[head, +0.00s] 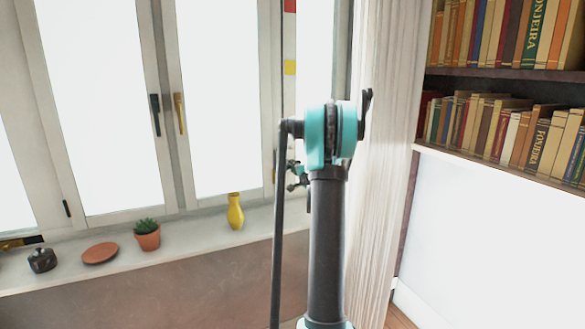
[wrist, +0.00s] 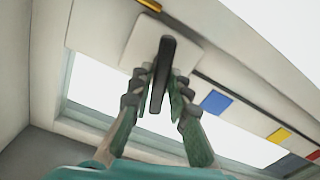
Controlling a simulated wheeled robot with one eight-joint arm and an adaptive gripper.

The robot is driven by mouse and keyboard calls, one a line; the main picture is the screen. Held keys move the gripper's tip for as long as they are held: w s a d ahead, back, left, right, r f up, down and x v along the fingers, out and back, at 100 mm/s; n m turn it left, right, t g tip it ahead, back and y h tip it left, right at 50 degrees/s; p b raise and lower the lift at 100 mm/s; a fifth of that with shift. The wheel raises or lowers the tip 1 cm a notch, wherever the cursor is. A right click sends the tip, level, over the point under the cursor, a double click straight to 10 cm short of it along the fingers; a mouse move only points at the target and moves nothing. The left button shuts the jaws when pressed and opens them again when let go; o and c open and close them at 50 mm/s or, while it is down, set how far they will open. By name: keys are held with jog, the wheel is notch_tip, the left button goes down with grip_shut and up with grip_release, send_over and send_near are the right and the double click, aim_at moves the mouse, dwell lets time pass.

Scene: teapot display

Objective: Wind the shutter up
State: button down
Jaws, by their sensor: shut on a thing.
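A dark bar-shaped handle (wrist: 166,52) stands out from a square white plate (wrist: 140,42) in the wrist view. I take it for the shutter's winder. My gripper (wrist: 159,95) is shut on this handle, with one green-and-grey finger on each side of its lower end. In the head view, my gripper (head: 297,178) shows only in part beside the window frame, behind my arm. The handle is hidden there. No shutter slats can be made out; the window panes (head: 220,95) are plain bright white.
A windowsill (head: 190,232) holds a yellow vase (head: 235,212), a potted cactus (head: 147,238), a terracotta dish (head: 100,253) and a dark pot (head: 42,261). A pale curtain (head: 385,150) and bookshelves (head: 500,82) stand right. Blue (wrist: 215,102), yellow and red squares lie near the handle.

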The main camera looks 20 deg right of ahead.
jog(key=m, duration=0.5)
jog(key=shift+f+m, duration=0.1)
jog(key=shift+m, duration=2.4)
jog(key=c, duration=1.5)
grip_release()
jog(key=shift+o, duration=0.2)
jog(key=s, duration=1.2)
jog(key=shift+d, duration=0.2)
